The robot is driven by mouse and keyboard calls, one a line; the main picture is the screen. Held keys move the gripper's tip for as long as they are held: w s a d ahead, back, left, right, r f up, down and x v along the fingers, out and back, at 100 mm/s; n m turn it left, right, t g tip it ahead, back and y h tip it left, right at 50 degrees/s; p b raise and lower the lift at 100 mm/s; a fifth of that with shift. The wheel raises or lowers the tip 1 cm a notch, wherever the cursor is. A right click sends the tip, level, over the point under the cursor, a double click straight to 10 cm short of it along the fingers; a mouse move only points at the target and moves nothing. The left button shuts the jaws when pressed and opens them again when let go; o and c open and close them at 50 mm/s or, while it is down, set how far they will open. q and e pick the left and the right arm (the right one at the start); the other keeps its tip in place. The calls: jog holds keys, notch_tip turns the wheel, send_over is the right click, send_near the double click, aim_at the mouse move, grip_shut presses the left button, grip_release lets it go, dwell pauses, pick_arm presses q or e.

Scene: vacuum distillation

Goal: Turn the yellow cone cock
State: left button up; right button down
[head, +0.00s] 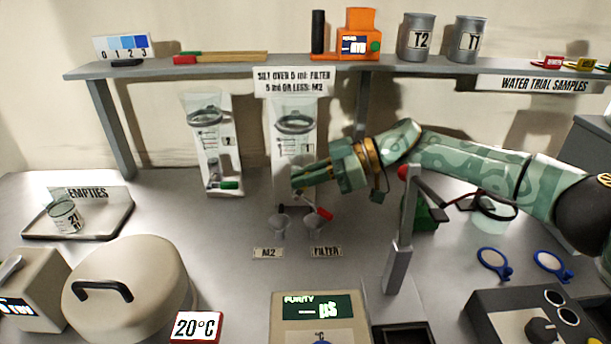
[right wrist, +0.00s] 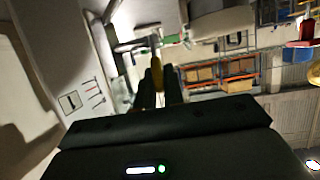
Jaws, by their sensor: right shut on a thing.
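My right gripper (head: 299,184) reaches in from the right to the lower part of the right-hand glass unit (head: 293,125), under the shelf. In the right wrist view the dark fingers (right wrist: 158,82) are shut on the yellow cone cock (right wrist: 157,70), whose yellow end shows between them. In the head view the gripper hides the yellow cock. A green cock (head: 229,185) sits low on the left-hand glass unit (head: 208,135). A red cock (head: 325,213) is just below my gripper, near the funnels. My left gripper is not in view.
Two funnels, at M2 (head: 279,224) and FILTER (head: 314,225), stand below the gripper. A grey post with a red knob (head: 403,172) stands close to my right forearm. A shelf (head: 225,66) runs above. A beige domed vessel (head: 125,285) stands front left.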

jog(key=shift+d+f+y, duration=0.25)
jog(key=shift+y, duration=0.25)
jog(key=shift+d+f+y+b, duration=0.2)
jog(key=shift+f+y+b, duration=0.15)
jog(key=shift+y, duration=0.35)
jog(key=shift+d+f+y+b, duration=0.2)
jog(key=shift+y+b, duration=0.25)
jog(key=shift+y, duration=0.1)
jog(key=shift+d+f+y+b, duration=0.2)
jog(key=shift+y+b, duration=0.2)
jog(key=shift+y, duration=0.15)
jog(key=shift+d+r+y, duration=0.1)
jog(key=shift+r+y, duration=0.05)
jog(key=shift+y, duration=0.15)
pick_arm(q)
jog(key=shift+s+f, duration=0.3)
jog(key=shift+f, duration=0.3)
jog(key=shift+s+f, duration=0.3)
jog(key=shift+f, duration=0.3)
pick_arm(e)
jog(key=shift+r, duration=0.2)
jog(key=c, duration=1.5)
grip_release()
